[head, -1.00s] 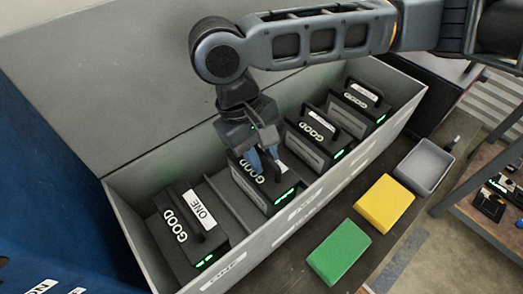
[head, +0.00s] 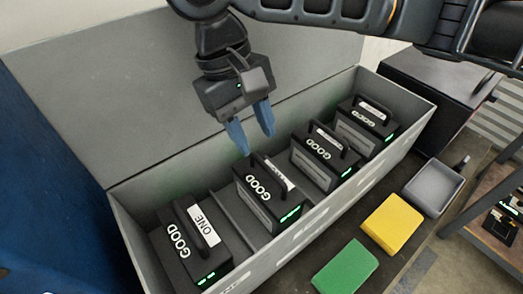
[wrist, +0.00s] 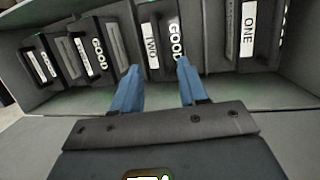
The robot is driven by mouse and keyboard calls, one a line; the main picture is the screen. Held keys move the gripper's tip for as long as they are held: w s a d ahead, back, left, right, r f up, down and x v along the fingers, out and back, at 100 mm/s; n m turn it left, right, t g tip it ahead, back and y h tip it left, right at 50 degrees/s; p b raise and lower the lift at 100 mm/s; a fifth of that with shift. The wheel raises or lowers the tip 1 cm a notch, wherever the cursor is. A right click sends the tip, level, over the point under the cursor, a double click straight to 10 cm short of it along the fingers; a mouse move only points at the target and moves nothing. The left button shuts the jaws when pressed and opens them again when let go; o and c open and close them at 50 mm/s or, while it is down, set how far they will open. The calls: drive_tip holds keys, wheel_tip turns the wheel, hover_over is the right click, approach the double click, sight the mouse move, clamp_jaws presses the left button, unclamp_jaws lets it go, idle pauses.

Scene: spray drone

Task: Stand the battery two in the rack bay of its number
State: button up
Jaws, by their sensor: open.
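Battery two (head: 266,203) is a black block with a top handle, a GOOD label and green lights. It stands upright in the second bay from the left of the long grey rack (head: 117,215). Its TWO label reads clearly in the wrist view (wrist: 151,42). My gripper (head: 257,143) is open and empty, with blue fingers just above and behind the battery's handle, apart from it. In the wrist view the open fingers (wrist: 158,68) point toward battery two. The bay's number on the rack front is not readable.
Battery one (head: 190,240) stands in the left bay. Two more batteries (head: 324,150) (head: 368,120) stand to the right. A green block (head: 345,268), a yellow block (head: 392,224) and a grey tray (head: 434,188) lie in front. The tall grey back panel (head: 130,100) rises behind.

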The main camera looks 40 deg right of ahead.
drive_tip(key=shift+v, duration=1.2)
idle(0.4)
